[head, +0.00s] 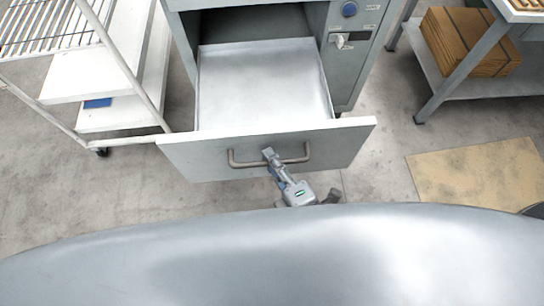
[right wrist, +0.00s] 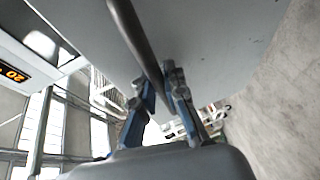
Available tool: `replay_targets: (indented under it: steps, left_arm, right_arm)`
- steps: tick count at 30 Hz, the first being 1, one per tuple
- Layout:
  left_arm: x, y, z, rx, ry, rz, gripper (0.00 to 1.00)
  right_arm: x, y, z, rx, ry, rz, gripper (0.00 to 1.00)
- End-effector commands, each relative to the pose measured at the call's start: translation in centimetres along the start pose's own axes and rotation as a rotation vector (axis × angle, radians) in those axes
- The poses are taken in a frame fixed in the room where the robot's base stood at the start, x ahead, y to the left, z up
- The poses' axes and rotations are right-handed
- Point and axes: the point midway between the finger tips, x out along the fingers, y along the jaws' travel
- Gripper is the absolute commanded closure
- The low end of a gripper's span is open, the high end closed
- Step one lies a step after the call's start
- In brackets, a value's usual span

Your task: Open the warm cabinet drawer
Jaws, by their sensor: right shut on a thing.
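The warm cabinet (head: 345,75) is grey, at the top middle of the head view. Its drawer (head: 265,85) is pulled well out, and the bare, empty inside shows. The drawer front (head: 200,158) carries a brownish bar handle (head: 238,164). My right gripper (head: 270,156) is at the middle of this handle, shut on it. In the right wrist view the dark handle bar (right wrist: 135,40) runs down between the fingers (right wrist: 160,90), close to the grey drawer front (right wrist: 210,50). My left gripper does not show.
A white wire rack (head: 110,70) on casters stands left of the drawer. A grey table (head: 455,75) with brown cardboard (head: 470,42) on its lower shelf stands at the right. A tan mat (head: 480,175) lies on the floor at the right.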

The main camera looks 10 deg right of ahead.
Motion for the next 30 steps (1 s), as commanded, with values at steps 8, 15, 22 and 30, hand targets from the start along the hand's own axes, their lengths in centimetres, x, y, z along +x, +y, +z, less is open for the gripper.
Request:
replay_targets:
  steps: [8,15,22,30]
  left_arm:
    - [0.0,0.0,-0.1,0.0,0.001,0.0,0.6]
    - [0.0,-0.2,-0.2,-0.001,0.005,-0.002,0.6]
    - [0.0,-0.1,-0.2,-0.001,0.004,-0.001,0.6]
    - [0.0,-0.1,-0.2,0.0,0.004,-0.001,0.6]
  right_arm:
    - [0.0,0.0,0.0,0.0,0.0,0.0,0.64]
    - [-0.1,0.0,0.0,0.001,0.0,0.0,0.64]
    - [-2.1,-0.1,0.0,0.007,-0.002,-0.004,0.64]
    - [-5.5,-0.1,0.0,0.006,-0.005,-0.005,0.64]
